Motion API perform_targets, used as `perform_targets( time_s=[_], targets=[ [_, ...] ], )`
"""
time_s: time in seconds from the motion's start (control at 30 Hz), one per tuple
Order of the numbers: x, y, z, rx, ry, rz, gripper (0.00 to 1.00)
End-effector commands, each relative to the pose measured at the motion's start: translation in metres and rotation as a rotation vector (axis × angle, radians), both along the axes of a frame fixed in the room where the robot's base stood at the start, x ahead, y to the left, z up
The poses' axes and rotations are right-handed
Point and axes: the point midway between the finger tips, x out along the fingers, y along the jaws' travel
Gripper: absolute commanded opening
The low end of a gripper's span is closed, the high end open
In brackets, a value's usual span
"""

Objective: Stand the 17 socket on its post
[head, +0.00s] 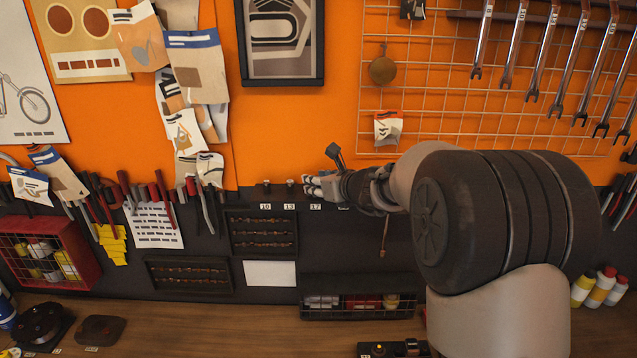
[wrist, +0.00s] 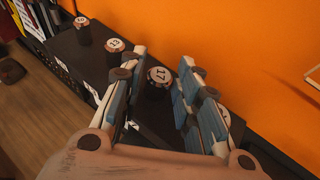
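The 17 socket (wrist: 159,76) is dark with a pale cap marked 17. In the wrist view it stands in line with the 13 socket (wrist: 115,45) and the 10 socket (wrist: 81,20) along a dark ledge (wrist: 62,45), and looks upright. My gripper (wrist: 160,72) is open, one finger on each side of the 17 socket, with gaps visible between it and the fingers. Its lower part and its post are hidden. In the head view my gripper (head: 312,184) is above the 17 label (head: 315,206) and I cannot make out the socket.
The orange wall (wrist: 240,45) rises close behind the ledge. In the head view a wire grid with hanging wrenches (head: 545,60) is at the upper right. A black wire basket (head: 360,312) hangs below my gripper. The wooden bench (head: 230,325) is partly clear.

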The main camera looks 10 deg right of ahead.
Motion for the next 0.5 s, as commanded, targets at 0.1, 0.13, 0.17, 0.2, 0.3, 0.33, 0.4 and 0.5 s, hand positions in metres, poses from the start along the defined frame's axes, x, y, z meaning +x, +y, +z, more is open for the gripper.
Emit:
perform_targets(
  time_s=[0.1,0.13,0.17,0.2,0.3,0.33,0.4,0.5],
  targets=[
    [0.0001,0.0,0.0002,0.0,0.0,0.0,0.41],
    [0.0,0.0,0.0003,0.0,0.0,0.0,0.43],
    [0.0,0.0,0.0003,0.0,0.0,0.0,0.45],
    [0.0,0.0,0.0003,0.0,0.0,0.0,0.47],
    [0.0,0.0,0.0003,0.0,0.0,0.0,0.49],
    [0.0001,-0.0001,0.0003,0.0,0.0,0.0,0.49],
    [0.0001,-0.0002,0.0003,0.0,0.0,0.0,0.49],
    [-0.0001,-0.0003,0.0001,0.0,0.0,-0.001,0.49]
  ],
)
